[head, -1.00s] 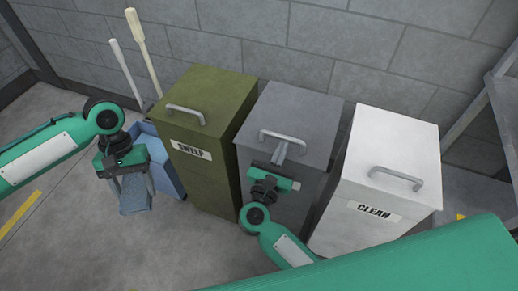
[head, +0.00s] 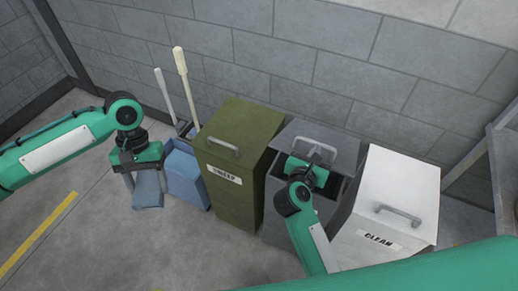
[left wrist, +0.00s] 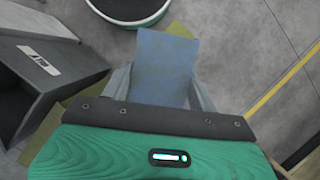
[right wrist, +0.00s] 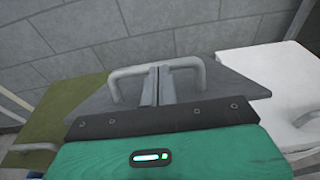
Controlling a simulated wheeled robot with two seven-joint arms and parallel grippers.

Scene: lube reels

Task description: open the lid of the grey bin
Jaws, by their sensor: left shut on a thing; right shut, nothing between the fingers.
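The grey bin (head: 282,216) stands between the olive bin and the white bin. Its lid (head: 342,142) is tilted up at the front, with a dark gap (head: 338,190) below it. My right gripper (head: 311,155) is at the lid's metal handle (head: 325,148). In the right wrist view its fingers (right wrist: 155,85) are shut together with nothing between them, overlapping the middle of the handle bar (right wrist: 125,76); whether they touch it is unclear. My left gripper (head: 146,178) is shut on a flat blue piece (head: 148,192), which also shows in the left wrist view (left wrist: 165,65).
The olive bin (head: 232,190) marked SWEEP is left of the grey bin. The white bin (head: 400,195) marked CLEAN is close on the right. A blue container (head: 185,175) and two long handles (head: 184,85) stand at the left. A block wall is behind.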

